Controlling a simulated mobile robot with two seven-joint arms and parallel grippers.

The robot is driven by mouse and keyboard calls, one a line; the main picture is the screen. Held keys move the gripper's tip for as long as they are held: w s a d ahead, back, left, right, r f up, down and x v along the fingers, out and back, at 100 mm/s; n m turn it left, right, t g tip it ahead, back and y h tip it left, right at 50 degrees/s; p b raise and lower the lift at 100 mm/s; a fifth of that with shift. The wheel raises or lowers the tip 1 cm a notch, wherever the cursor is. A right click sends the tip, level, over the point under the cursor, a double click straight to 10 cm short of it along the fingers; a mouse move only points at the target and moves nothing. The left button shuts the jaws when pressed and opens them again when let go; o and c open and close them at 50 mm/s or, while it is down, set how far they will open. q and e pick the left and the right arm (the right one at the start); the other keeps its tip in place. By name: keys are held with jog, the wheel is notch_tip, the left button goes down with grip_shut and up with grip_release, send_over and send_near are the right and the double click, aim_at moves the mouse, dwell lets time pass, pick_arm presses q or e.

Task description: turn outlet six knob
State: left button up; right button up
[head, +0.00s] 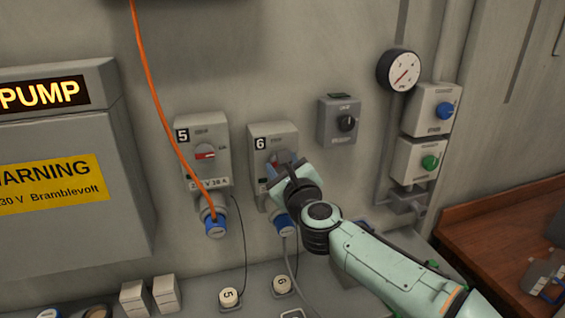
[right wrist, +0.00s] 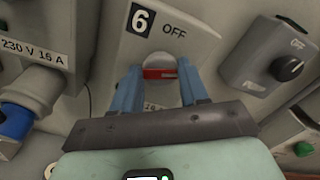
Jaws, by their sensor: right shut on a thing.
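Outlet six (head: 262,135) is a grey wall box with a black "6" label. It also shows in the right wrist view (right wrist: 205,42), with "OFF" printed above its knob. The knob (right wrist: 158,73) is a grey dial with a red bar, which lies level in that view. My right gripper (head: 282,172) reaches it from the lower right. Its two blue fingers (right wrist: 162,80) stand on either side of the knob and are shut on it. The fingers hide part of the knob and the lower label. My left gripper is in neither view.
Outlet five (head: 203,131), with a red-barred knob and an orange cable (head: 166,120) in its blue plug, is to the left. A grey switch box (head: 338,117) is close on the right. A blue plug (head: 284,223) hangs below outlet six.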

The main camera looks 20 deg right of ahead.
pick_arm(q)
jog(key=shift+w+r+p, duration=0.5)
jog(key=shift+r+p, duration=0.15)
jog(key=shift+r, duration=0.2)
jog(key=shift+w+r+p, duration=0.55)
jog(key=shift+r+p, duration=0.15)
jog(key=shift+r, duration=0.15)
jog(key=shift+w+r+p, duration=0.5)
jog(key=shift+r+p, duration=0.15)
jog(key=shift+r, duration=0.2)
pick_arm(e)
jog(key=shift+f+n, duration=0.1)
jog(key=shift+n, duration=6.8)
jog(key=o, duration=1.1)
jog(key=shift+c, duration=0.2)
